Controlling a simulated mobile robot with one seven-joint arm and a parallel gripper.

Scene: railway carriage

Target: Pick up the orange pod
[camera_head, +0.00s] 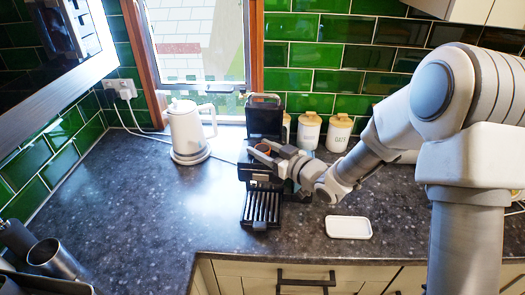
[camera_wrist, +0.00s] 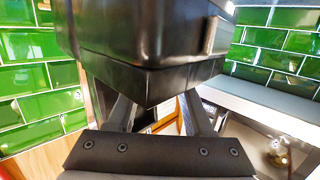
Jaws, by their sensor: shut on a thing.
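My gripper (camera_head: 262,152) is at the front of the black coffee machine (camera_head: 265,118), just above its drip tray (camera_head: 262,207). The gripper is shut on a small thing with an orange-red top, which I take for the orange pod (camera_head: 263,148). Only a little of it shows among the dark fingers. In the wrist view, the dark body of the machine (camera_wrist: 145,50) fills the upper middle, very close to my gripper. It hides the fingertips and whatever is between them.
A white kettle (camera_head: 187,130) stands left of the machine. Lidded white canisters (camera_head: 309,130) stand behind it on the right. A small white tray (camera_head: 348,227) lies on the front right counter. A metal cup (camera_head: 52,258) is at lower left. The left counter is mostly clear.

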